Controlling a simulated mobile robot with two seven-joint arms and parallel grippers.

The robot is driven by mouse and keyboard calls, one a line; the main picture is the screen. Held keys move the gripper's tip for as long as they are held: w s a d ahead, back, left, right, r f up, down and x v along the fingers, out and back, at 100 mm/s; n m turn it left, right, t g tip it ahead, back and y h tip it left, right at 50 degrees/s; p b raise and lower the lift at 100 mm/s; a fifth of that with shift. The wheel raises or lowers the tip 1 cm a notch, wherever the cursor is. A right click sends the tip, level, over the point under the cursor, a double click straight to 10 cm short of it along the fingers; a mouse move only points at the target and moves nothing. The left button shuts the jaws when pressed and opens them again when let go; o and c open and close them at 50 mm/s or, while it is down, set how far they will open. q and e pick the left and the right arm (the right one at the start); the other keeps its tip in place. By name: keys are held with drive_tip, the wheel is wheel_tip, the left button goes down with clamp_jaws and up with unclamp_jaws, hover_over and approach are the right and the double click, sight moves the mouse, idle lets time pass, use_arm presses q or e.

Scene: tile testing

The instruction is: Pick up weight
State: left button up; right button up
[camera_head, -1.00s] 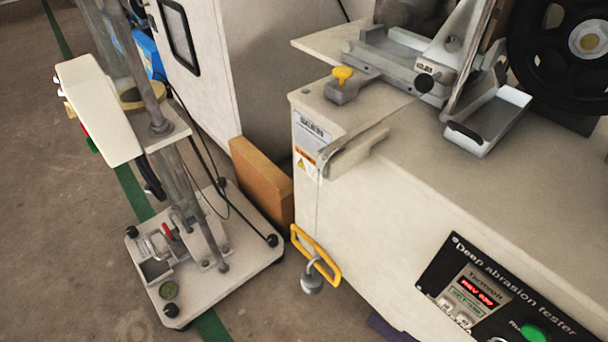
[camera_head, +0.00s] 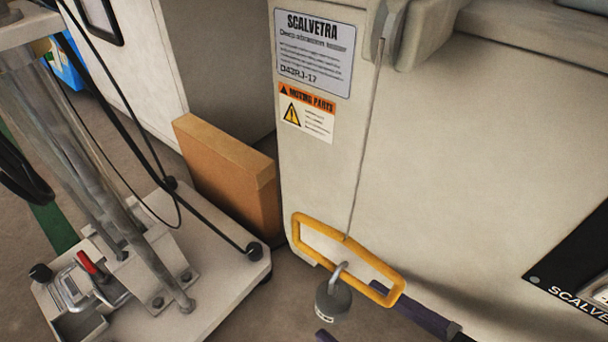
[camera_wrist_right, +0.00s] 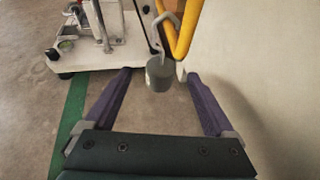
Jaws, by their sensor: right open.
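The weight (camera_head: 333,303) is a small grey cylinder with a hook on top. It hangs from a yellow rectangular handle (camera_head: 318,241) on a thin cable in front of the machine. My right gripper (camera_head: 349,309) comes in from the bottom of the head view, with its purple fingers partly cut off. In the right wrist view its open fingers (camera_wrist_right: 158,75) point toward the weight (camera_wrist_right: 160,74), which appears between the fingertips. I cannot tell whether a finger touches it. My left gripper is not in view.
The beige machine (camera_head: 470,160) stands close at the right. A wheeled stand base (camera_head: 215,240) with black cables is at the left. An orange-brown block (camera_head: 225,175) sits between them. Bare floor (camera_wrist_right: 35,110) lies below the weight.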

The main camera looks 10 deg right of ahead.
sight(336, 296)
drive_tip(key=b+x, duration=0.1)
drive_tip(key=x, duration=0.4)
drive_tip(key=shift+w+a+r+b, duration=0.1)
drive_tip(key=shift+w+b, duration=0.25)
drive_tip(key=shift+s, duration=0.25)
drive_tip(key=shift+c, duration=0.3)
drive_tip(key=shift+w, duration=0.15)
drive_tip(key=c, duration=0.5)
clamp_jaws()
